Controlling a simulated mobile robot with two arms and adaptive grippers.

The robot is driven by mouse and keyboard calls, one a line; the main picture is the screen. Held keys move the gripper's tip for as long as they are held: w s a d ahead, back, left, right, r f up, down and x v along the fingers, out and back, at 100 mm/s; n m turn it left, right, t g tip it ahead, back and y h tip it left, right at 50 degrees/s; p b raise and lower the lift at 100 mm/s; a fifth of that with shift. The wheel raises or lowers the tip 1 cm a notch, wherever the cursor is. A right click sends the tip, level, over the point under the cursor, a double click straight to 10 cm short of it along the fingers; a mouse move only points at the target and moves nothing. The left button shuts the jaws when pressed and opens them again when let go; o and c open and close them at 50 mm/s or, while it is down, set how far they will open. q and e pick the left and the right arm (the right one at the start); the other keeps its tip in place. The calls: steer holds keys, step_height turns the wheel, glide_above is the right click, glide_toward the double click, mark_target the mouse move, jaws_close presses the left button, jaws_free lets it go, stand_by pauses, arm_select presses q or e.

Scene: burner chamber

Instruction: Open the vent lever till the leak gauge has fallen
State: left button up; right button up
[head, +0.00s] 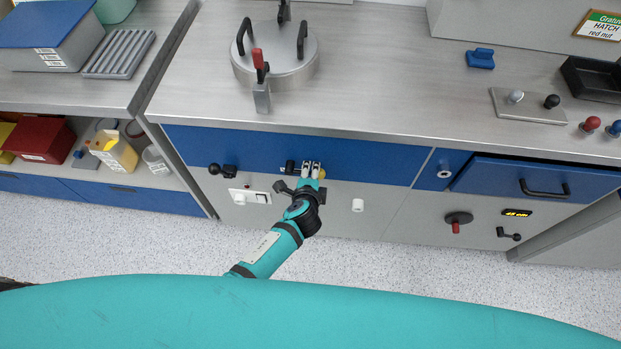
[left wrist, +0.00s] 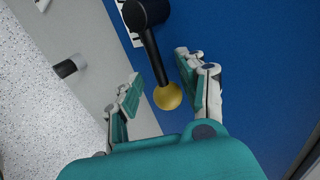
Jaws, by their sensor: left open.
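The lever, which looks like the vent lever, has a black hub (head: 290,167) on the blue front panel below the worktop. In the left wrist view its black arm (left wrist: 154,55) ends in a yellow ball (left wrist: 168,96). In the head view the arm points roughly sideways to the right, mostly hidden by my fingers. My left gripper (head: 311,168) is open, with its fingers on either side of the lever arm; it also shows in the left wrist view (left wrist: 160,72). I see no clear contact. No gauge is clearly identifiable as the leak gauge. My right gripper is out of view.
A black knob (head: 222,170), a white switch plate (head: 250,196) and a white peg (head: 358,205) are near the lever. To the right are a drawer handle (head: 544,189), an amber display (head: 517,212) and a red-handled valve (head: 457,221). A lidded chamber (head: 275,62) stands above.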

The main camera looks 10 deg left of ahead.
arm_select(q)
steer(key=v, duration=1.2)
steer(key=shift+f, duration=0.1)
steer(key=s+a+f+n+g, duration=0.25)
steer(key=s+f, duration=0.25)
steer(key=f, duration=0.6)
steer(key=s+a+f+n+g, duration=0.25)
steer(key=s+a+f, duration=0.2)
steer(key=f, duration=0.65)
steer(key=s+a+f+n+g, duration=0.1)
steer(key=s+a+f+n, duration=0.2)
steer(key=s, duration=0.5)
steer(key=s+a+f+n+g, duration=0.2)
steer(key=s+a+f+n, duration=0.2)
steer(key=s, duration=0.5)
steer(key=s+a+f+n+g, duration=0.2)
steer(key=s+a+f+n, duration=0.1)
steer(key=s+f, duration=0.4)
steer(key=shift+s+a+n, duration=0.4)
steer(key=shift+s+a, duration=0.3)
steer(key=shift+a, duration=0.1)
